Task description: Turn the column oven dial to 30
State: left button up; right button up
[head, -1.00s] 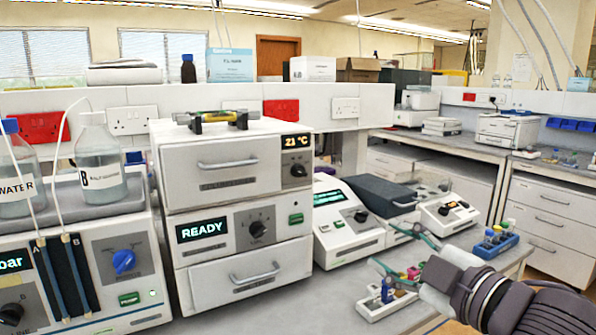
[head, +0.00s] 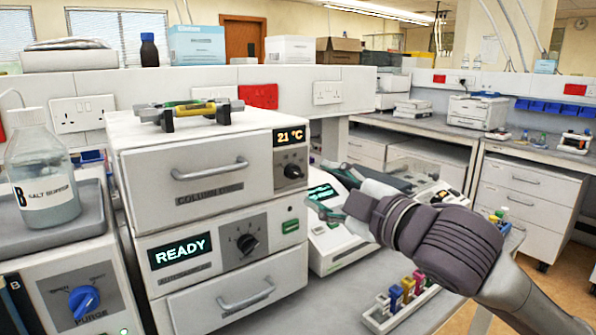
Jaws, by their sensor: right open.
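The column oven (head: 190,155) is the white upper unit of a stack, with a handled drawer. Its display (head: 290,135) reads 21 °C. The black column oven dial (head: 293,172) sits below the display at the front's right edge, with nothing covering it. My right gripper (head: 328,190) is open and empty, to the right of and slightly below the dial, apart from it. Its fingers point left toward the oven's front. My left gripper is not in view.
Below is the autosampler with a READY display (head: 180,250) and its own black knob (head: 247,243). A bottle (head: 42,175) stands on the unit at left. A rack of coloured tubes (head: 400,300) stands on the bench at lower right. An instrument stands behind my right gripper.

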aim_at(298, 172)
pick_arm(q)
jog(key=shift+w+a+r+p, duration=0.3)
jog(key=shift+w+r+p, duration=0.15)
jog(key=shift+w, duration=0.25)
pick_arm(e)
jog(key=x, duration=0.7)
jog(key=shift+w+a, duration=0.2)
jog(key=shift+w, duration=0.05)
grip_shut()
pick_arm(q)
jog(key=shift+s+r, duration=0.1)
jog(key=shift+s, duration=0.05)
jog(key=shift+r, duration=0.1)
pick_arm(e)
jog(key=m+p, duration=0.2)
jog(key=m, duration=0.1)
jog(key=shift+r+p, duration=0.15)
jog(key=shift+p, duration=0.25)
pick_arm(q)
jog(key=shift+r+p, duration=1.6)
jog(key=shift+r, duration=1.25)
pick_arm(e)
jog(key=shift+d+m, duration=0.15)
jog(key=shift+m, duration=2.25)
